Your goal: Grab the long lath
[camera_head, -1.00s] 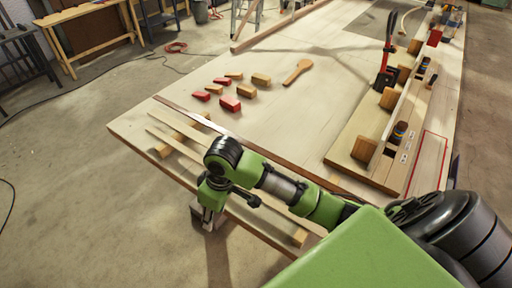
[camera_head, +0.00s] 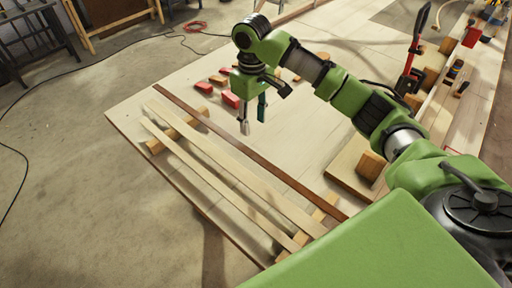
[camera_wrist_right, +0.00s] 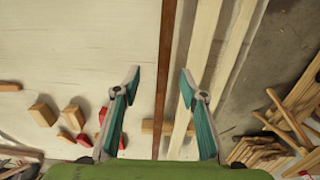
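Three laths lie side by side across two wooden support blocks on the table. The dark brown lath (camera_head: 225,132) looks the longest. Beside it lie a wide pale lath (camera_head: 235,165) and a narrower pale lath (camera_head: 215,182). My right gripper (camera_head: 253,117) points down above the table, on the far side of the brown lath in the head view. In the right wrist view the gripper (camera_wrist_right: 160,74) is open and empty. The brown lath (camera_wrist_right: 166,60) runs between its fingers in the picture, apart from them. The pale laths (camera_wrist_right: 197,60) pass to the right. My left gripper is out of view.
Support blocks (camera_head: 164,143) lie under the laths. Red and tan blocks (camera_head: 204,87) lie behind the gripper; they also show in the wrist view (camera_wrist_right: 74,117). A red-handled clamp (camera_head: 412,70) and a long board with blocks stand at the right. The table's left edge is near the laths.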

